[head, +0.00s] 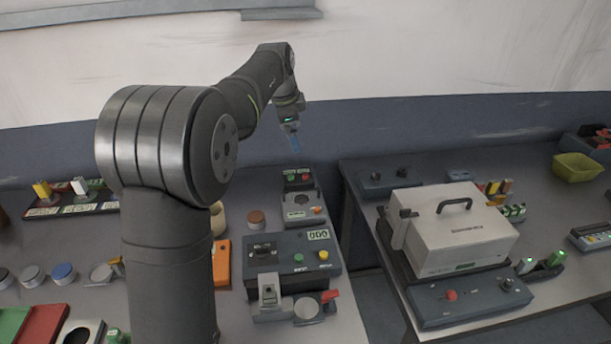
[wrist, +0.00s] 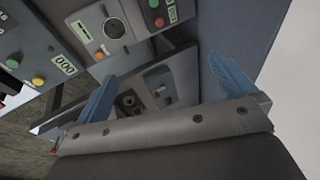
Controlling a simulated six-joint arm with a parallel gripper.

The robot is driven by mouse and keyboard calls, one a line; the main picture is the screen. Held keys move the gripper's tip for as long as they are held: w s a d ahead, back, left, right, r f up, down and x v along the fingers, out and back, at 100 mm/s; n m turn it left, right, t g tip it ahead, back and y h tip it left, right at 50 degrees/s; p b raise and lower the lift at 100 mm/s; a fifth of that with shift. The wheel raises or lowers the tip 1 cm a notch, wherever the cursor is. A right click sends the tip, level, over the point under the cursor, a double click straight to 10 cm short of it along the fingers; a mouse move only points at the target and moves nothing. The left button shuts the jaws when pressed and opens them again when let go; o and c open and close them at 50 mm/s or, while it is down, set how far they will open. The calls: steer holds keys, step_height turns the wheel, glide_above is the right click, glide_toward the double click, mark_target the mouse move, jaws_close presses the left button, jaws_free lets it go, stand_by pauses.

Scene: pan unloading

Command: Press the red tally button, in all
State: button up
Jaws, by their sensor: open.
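In the head view, a small dark control box (head: 298,179) near the back of the left bench has a green button beside a red button (head: 306,177). The red button also shows at the top of the wrist view (wrist: 159,22). Another red button (head: 451,295) sits on the front panel of the white machine on the right bench. I cannot read which is the tally button. My gripper (head: 294,142) is in the air above and behind the small box, its blue fingers (wrist: 165,86) apart and empty, touching nothing visible.
A counter box (head: 292,258) with a display reading zeros and green and yellow buttons stands nearer. A grey plate with a round opening and an orange button (wrist: 99,55) adjoins the small box. The white machine (head: 455,232) stands right, across a gap between benches.

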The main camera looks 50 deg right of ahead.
steer(key=shift+v, duration=0.95)
